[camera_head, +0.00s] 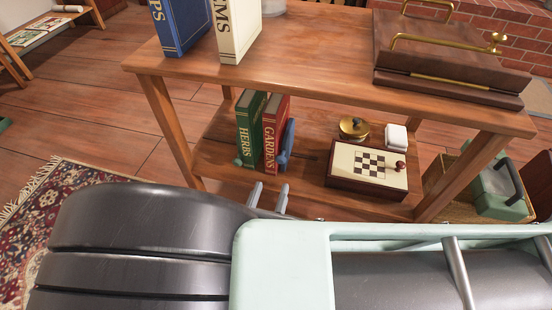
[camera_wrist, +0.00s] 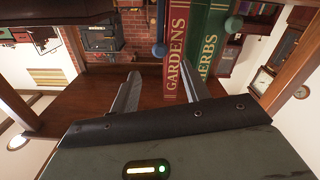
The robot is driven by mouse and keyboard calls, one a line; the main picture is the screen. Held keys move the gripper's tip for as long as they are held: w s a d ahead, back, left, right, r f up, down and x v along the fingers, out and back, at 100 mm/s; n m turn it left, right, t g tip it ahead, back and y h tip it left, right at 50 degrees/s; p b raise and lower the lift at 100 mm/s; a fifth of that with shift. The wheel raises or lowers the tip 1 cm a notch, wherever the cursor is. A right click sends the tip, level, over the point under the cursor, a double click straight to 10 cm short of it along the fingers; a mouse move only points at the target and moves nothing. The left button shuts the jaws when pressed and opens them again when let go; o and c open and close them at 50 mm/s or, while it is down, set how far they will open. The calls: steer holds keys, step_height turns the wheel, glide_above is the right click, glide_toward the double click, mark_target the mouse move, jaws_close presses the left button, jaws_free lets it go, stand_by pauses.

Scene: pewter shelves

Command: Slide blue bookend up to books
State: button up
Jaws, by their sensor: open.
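The blue bookend (camera_head: 287,146) stands upright on the lower shelf, just right of the red GARDENS book (camera_head: 270,140). I cannot tell whether it touches the book. The green HERBS book (camera_head: 249,132) stands left of the red one. My gripper (camera_head: 268,194) is open and empty, in front of the lower shelf, below the books in the head view. In the wrist view, my fingers (camera_wrist: 161,80) point toward the red book (camera_wrist: 176,58) and green book (camera_wrist: 212,45). A blue knob (camera_wrist: 159,50) of the bookend shows beside the red book; the rest is mostly hidden.
A teal bookend (camera_head: 238,161) shows left of the green book. A chessboard box (camera_head: 345,182), brass pot (camera_head: 353,127) and white block (camera_head: 396,136) occupy the shelf's right side. The upper board (camera_head: 310,60) overhangs it, bearing tall books and a dark press (camera_head: 450,62).

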mark_target(280, 162)
steer(key=b+x, duration=0.2)
steer(key=x, duration=0.5)
